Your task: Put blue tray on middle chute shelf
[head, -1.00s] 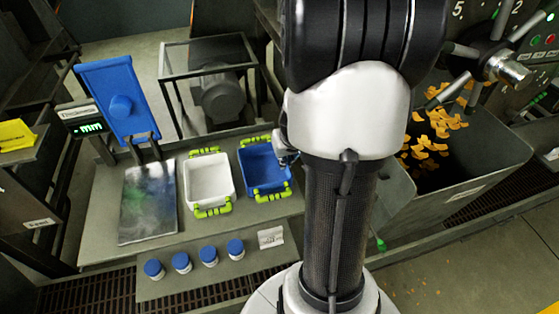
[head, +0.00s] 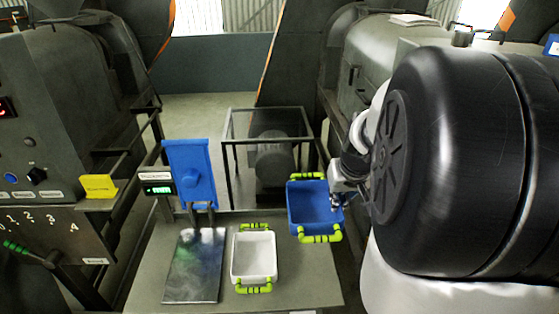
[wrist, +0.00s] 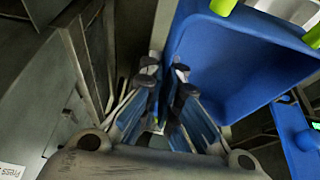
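The blue tray (head: 312,207) has green handles on its near and far ends. In the head view it appears raised above the right part of the table, beside the white tray. My gripper (head: 343,186) is at its right wall. In the wrist view the fingers (wrist: 165,82) are close together at the edge of the blue tray (wrist: 235,55), and the gripper looks shut on that wall. The exact contact is partly hidden by the fingers. I cannot identify the middle chute shelf for sure in these views.
The white tray (head: 254,256) and a shiny metal plate (head: 194,265) are on the table (head: 150,285). A blue upright panel (head: 190,172) and a framed motor (head: 272,160) stand behind. A machine with a yellow piece (head: 99,186) is at left; another machine is behind my arm.

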